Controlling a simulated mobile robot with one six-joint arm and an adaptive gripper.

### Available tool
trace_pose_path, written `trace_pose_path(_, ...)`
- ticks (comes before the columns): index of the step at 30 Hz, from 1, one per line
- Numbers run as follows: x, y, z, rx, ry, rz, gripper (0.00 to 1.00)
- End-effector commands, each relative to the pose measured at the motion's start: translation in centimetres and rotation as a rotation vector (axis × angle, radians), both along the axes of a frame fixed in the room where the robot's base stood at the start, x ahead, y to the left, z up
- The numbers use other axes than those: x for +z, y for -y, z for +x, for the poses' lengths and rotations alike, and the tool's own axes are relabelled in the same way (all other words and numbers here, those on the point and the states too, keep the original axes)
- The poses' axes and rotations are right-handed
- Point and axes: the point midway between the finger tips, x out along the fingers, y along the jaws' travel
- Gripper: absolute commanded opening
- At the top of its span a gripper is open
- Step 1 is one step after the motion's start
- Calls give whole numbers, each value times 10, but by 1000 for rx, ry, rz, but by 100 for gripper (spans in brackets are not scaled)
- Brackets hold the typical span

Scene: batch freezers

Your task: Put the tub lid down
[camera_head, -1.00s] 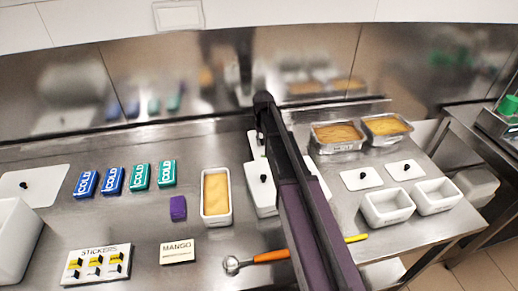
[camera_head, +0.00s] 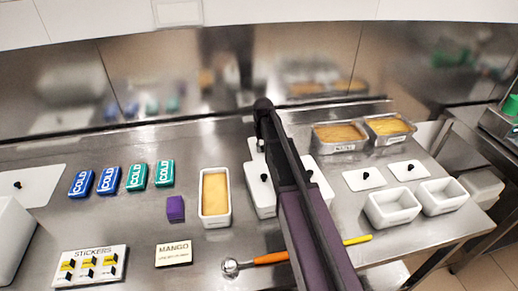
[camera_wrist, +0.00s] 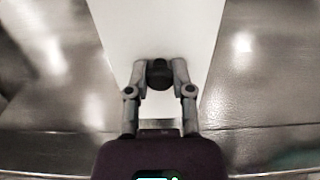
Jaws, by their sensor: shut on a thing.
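In the wrist view my gripper (camera_wrist: 159,75) is shut on the black knob (camera_wrist: 159,74) of a white tub lid (camera_wrist: 155,30). The lid is over steel; I cannot tell whether it touches the surface. In the head view my arm crosses the middle of the counter and hides much of the area around my gripper. A white piece (camera_head: 256,146) shows beside the arm's far end and may be this lid. An open white tub (camera_head: 216,220) with yellow filling stands left of the arm. A white box shape with a black knob (camera_head: 264,178) is close beside the arm.
Blue (camera_head: 108,180) and green (camera_head: 164,173) COLD packs, a purple block (camera_head: 175,208), a MANGO card (camera_head: 174,254) and an orange-handled scoop (camera_head: 268,258) lie around. At right are lids (camera_head: 364,180), empty white tubs (camera_head: 393,208) and filled metal pans (camera_head: 340,136).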

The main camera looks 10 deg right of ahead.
Motion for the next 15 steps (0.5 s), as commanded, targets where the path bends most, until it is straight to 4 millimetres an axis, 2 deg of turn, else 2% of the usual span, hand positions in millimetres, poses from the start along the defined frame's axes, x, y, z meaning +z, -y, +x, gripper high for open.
trace_pose_path(3,-4,0,0,0,0,0,0)
trace_pose_path(4,-3,0,0,0,0,0,39)
trace_pose_path(6,-2,0,0,0,0,0,60)
trace_pose_path(7,-2,0,0,0,0,0,65)
trace_pose_path(15,-2,0,0,0,0,0,65)
